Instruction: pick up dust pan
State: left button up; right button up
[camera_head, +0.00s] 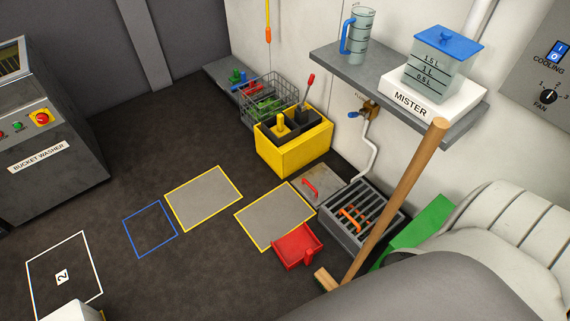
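A red dust pan (298,248) lies on the dark floor at the lower middle. It touches or slightly overlaps the lower edge of a yellow-outlined grey floor square. A broom with a long wooden handle (394,200) leans up to the right of it, its bristle head (326,279) on the floor close to the pan. Neither of my grippers shows. A large grey and white part of my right arm fills the lower right corner and hides the floor there.
A floor grate (361,213) with an orange handle lies behind the broom. A yellow bin (293,141), a wire basket (270,98) and a wall shelf (380,73) stand at the back. The bucket washer (45,150) is at the left. The middle floor is clear.

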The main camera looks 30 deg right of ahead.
aim_at(300, 245)
jog(key=i+j+z, duration=0.1)
jog(key=i+z, duration=0.3)
jog(key=i+j+z, duration=0.2)
jog(key=z, duration=0.2)
jog(key=i+j+z, duration=0.8)
jog(key=k+l, duration=0.05)
jog(key=k, duration=0.05)
